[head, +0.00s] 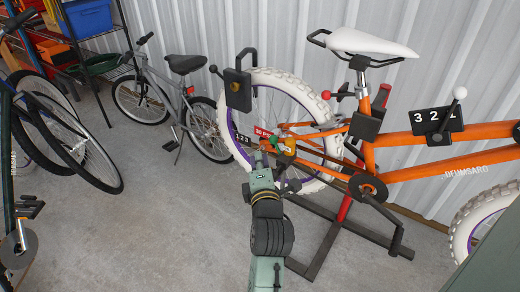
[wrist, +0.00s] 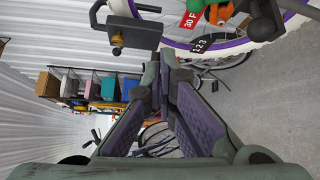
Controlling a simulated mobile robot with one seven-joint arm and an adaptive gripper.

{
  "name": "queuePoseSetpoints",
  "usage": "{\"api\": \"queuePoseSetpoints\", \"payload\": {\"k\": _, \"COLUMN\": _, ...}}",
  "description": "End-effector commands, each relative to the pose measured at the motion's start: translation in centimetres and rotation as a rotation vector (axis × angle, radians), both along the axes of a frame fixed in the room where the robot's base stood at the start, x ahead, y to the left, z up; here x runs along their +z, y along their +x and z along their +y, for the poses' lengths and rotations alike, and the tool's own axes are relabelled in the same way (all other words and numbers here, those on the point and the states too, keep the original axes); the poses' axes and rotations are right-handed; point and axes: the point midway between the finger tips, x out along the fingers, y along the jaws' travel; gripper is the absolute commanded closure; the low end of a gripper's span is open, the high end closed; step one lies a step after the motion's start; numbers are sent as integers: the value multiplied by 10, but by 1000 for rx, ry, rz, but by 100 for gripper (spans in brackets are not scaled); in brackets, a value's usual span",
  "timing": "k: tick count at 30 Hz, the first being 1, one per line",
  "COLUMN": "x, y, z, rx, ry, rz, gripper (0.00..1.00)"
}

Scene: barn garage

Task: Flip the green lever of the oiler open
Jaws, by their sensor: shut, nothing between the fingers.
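The oiler shows as a small orange body (wrist: 221,12) at the top right of the wrist view, with its green lever (wrist: 195,6) beside it, cut by the frame's top edge. In the head view the green lever (head: 289,146) is a tiny patch near the bike's rear wheel hub. Whether it is open or closed is too small to tell. My gripper (head: 259,160) is just left of and below the oiler in the head view. Its fingers (wrist: 166,58) are shut and empty, apart from the lever in the wrist view.
An orange bike (head: 420,143) stands on a dark repair stand (head: 318,250) with a red post. A black box (head: 237,90) hangs by the white tyre, and red and black number tags sit by the hub. A grey bike (head: 180,90) leans behind.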

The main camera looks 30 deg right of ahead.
Motion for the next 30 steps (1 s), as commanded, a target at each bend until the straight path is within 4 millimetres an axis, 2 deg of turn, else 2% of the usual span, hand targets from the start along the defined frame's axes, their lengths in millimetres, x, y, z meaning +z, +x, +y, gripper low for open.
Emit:
{"api": "queuePoseSetpoints", "payload": {"k": 1, "x": -12, "y": -16, "z": -15, "rx": -34, "ry": -15, "rz": 46, "gripper": 100}}
{"api": "queuePoseSetpoints", "payload": {"k": 3, "x": -24, "y": -30, "z": -28, "rx": -59, "ry": -32, "rz": 95, "gripper": 100}}
{"api": "queuePoseSetpoints", "payload": {"k": 6, "x": -33, "y": -41, "z": -37, "rx": -78, "ry": -46, "rz": 132, "gripper": 100}}
{"api": "queuePoseSetpoints", "payload": {"k": 17, "x": -34, "y": -43, "z": -38, "rx": -79, "ry": -49, "rz": 140, "gripper": 100}}
{"api": "queuePoseSetpoints", "payload": {"k": 23, "x": -36, "y": -28, "z": -47, "rx": -77, "ry": -48, "rz": 138, "gripper": 100}}
{"api": "queuePoseSetpoints", "payload": {"k": 30, "x": -44, "y": 12, "z": -75, "rx": -78, "ry": -48, "rz": 139, "gripper": 100}}
